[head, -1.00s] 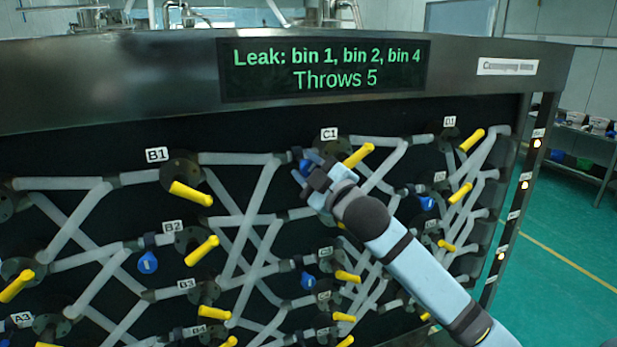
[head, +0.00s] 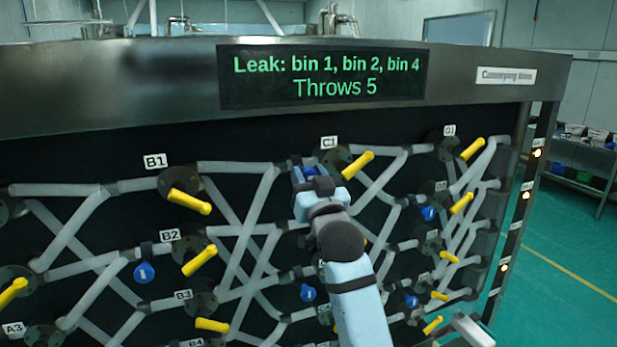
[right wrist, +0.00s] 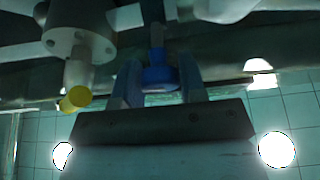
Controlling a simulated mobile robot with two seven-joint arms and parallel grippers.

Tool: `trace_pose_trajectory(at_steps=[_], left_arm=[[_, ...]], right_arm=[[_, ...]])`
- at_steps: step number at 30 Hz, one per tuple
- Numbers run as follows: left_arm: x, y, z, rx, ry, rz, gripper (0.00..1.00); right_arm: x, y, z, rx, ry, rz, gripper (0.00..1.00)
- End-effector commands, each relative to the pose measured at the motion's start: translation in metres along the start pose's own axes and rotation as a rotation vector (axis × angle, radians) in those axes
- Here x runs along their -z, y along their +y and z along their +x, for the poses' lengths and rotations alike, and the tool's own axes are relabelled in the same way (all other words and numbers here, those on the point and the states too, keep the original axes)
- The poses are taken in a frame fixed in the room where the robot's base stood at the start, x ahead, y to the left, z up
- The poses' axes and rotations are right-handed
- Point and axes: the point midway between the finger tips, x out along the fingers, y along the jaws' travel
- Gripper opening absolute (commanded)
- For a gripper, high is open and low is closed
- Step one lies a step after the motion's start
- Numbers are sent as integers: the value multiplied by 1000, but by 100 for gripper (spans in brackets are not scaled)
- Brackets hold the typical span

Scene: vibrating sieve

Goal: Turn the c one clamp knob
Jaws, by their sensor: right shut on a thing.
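The C1 clamp knob (head: 308,169) is blue and sits on the pipe just left of the C1 valve, mostly hidden behind my right gripper in the head view. My right gripper (head: 313,181) is at the knob. In the right wrist view the blue knob (right wrist: 159,77) is between the two fingers of the gripper (right wrist: 160,92), which are shut on it. The C1 valve with its yellow handle (head: 357,165) is to the right of the gripper; a yellow handle tip (right wrist: 76,98) shows at left in the right wrist view.
A dark panel carries pale pipes, several yellow handles such as B1 (head: 189,201), and other blue knobs, including one near B2 (head: 144,272) and one below my gripper (head: 307,293). A display (head: 323,75) reads "Leak: bin 1, bin 2, bin 4, Throws 5".

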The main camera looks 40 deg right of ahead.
Motion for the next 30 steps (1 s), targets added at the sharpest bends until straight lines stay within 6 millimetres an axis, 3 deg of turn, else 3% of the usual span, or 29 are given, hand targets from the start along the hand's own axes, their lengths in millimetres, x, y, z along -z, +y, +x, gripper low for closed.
trace_pose_trajectory(at_steps=[9, 26, 27, 29, 30], left_arm=[[1, -1, -1, 2, 0, 1, 0], [0, -1, -1, 2, -2, 1, 0], [0, -1, -1, 2, -2, 1, 0], [0, -1, -1, 2, -2, 1, 0], [0, -1, -1, 2, -2, 1, 0]], right_arm=[[0, 0, 0, -48, -1, 118, 14], [0, 0, 0, -58, 0, 140, 14], [0, 0, 0, -58, 0, 140, 47], [0, 0, 0, -58, 0, 140, 61], [0, 0, 0, -58, 0, 140, 63]])
